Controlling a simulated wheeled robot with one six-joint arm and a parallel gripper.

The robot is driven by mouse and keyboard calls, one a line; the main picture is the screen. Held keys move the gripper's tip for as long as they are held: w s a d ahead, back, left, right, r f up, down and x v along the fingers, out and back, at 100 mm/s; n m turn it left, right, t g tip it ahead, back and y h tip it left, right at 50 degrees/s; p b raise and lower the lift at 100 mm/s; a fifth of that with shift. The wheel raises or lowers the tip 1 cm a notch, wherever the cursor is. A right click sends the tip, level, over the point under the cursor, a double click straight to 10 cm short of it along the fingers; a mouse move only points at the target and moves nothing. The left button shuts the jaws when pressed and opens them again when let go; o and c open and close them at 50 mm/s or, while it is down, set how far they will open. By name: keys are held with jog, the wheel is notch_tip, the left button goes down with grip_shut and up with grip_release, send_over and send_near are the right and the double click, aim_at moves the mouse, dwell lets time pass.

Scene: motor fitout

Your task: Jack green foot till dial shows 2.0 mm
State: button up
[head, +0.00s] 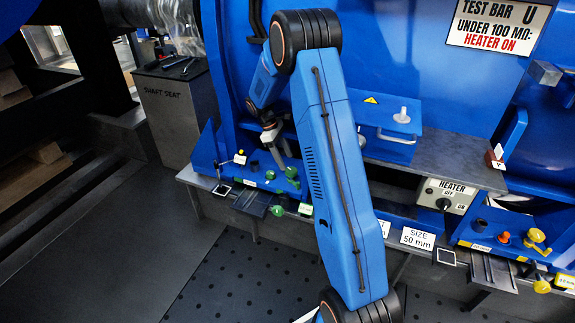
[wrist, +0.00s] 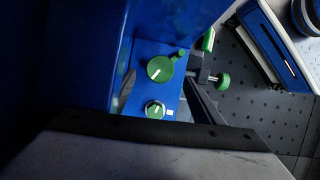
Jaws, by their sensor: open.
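The green foot (head: 290,175) is a group of green knobs on the blue frame at left-centre of the head view. In the wrist view a large green knob (wrist: 160,68) with a white mark sits on a blue block, with a smaller marked green knob (wrist: 155,110) below it. Another green knob (wrist: 222,80) on a screw stands to the right. My gripper (head: 271,134) is open, pointing down just above and behind the green parts, apart from them. A small dark square panel (head: 222,189) lies left of them; I cannot read any dial value.
A grey cabinet marked SHAFT SEAT (head: 170,95) stands at left. A HEATER switch box (head: 445,195) and yellow knobs (head: 537,240) are at right. My arm crosses the middle. Dark floor is clear at lower left.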

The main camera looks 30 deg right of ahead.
jog(key=shift+v, duration=1.1)
jog(key=shift+w, duration=0.1)
dwell(0.9)
